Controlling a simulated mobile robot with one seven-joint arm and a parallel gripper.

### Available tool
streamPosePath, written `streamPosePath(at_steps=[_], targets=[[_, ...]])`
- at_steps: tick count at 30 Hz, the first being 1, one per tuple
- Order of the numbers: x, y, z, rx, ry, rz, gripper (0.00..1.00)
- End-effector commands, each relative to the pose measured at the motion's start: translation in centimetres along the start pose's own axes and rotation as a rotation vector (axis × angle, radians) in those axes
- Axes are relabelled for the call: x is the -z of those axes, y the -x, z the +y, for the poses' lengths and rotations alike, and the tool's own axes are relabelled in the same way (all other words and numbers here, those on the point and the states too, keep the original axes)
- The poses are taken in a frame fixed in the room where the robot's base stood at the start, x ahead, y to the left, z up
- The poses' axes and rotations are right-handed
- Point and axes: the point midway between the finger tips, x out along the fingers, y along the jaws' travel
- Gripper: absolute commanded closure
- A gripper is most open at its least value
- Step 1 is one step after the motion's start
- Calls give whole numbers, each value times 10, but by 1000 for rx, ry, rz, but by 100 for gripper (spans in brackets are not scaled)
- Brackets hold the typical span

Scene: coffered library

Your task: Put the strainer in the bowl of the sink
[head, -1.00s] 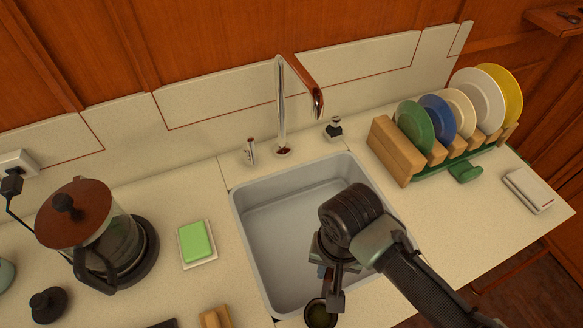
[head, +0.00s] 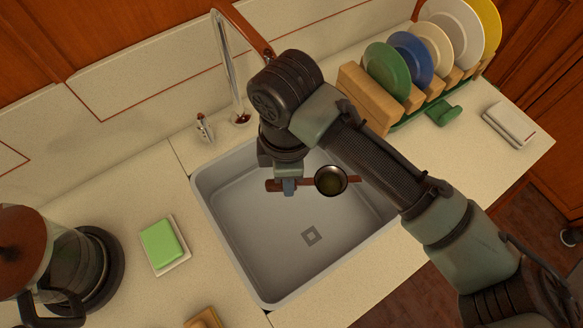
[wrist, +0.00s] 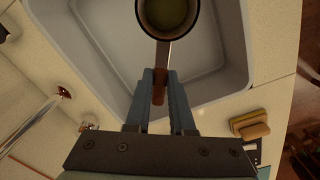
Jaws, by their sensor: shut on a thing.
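The strainer (head: 331,181) is a small round cup with a dark rim and a reddish-brown handle. My gripper (head: 289,186) is shut on its handle and holds it over the sink bowl (head: 262,240), seemingly above the floor of the bowl. In the wrist view the fingers (wrist: 160,88) pinch the handle, and the strainer's cup (wrist: 168,16) is cut by the top edge. The grey sink bowl has a square drain mark on its floor and looks otherwise empty. My arm hides its back right part.
A tall faucet (head: 227,70) stands behind the sink. A rack of plates (head: 385,62) is at the back right. A green soap on a dish (head: 162,244) and a glass coffee pot (head: 62,262) stand to the left. Counter at the front right is clear.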

Motion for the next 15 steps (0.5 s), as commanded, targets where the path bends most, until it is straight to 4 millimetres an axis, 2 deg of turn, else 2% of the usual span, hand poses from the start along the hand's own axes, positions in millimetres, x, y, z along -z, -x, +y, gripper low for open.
streamPosePath(at_steps=[9, 15], targets=[[-2, 13, 2, 0, 547, 1, 100], [-4, 21, 2, 3, 846, 4, 100]])
